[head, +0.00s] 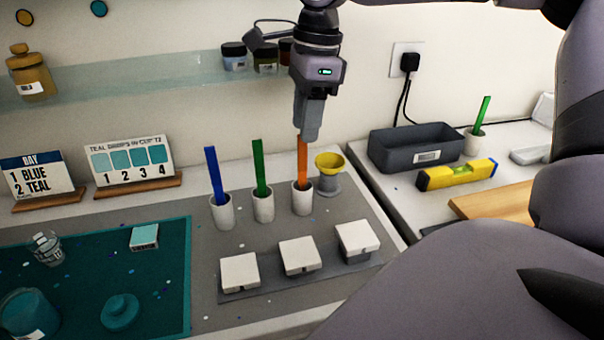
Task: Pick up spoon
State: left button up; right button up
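No spoon bowl shows. Three flat handles stand upright in white cups: a blue handle (214,174), a green handle (259,166) and an orange handle (303,160). Their lower ends are hidden in the cups. My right gripper (308,132) points straight down at the top of the orange handle, its fingertips overlapping the handle's upper end in the head view. The fingers show edge-on, so I cannot tell whether they are closed on it. The orange handle's cup (302,200) stands on the grey mat (290,222). My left gripper is not in view.
A yellow funnel-topped cup (329,165) stands right beside the orange handle's cup. Three white-lidded blocks (298,256) sit in front. A glass shelf (130,80) with jars is behind. A dark bin (412,150) and yellow level (457,174) are at right.

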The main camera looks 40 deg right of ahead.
aim_at(301, 170)
jog(key=shift+w+a+f+p, duration=0.15)
jog(key=shift+w+f, duration=0.05)
jog(key=shift+f, duration=1.2)
jog(key=shift+w+a+f+p, duration=0.15)
jog(key=shift+f, duration=1.2)
grip_shut()
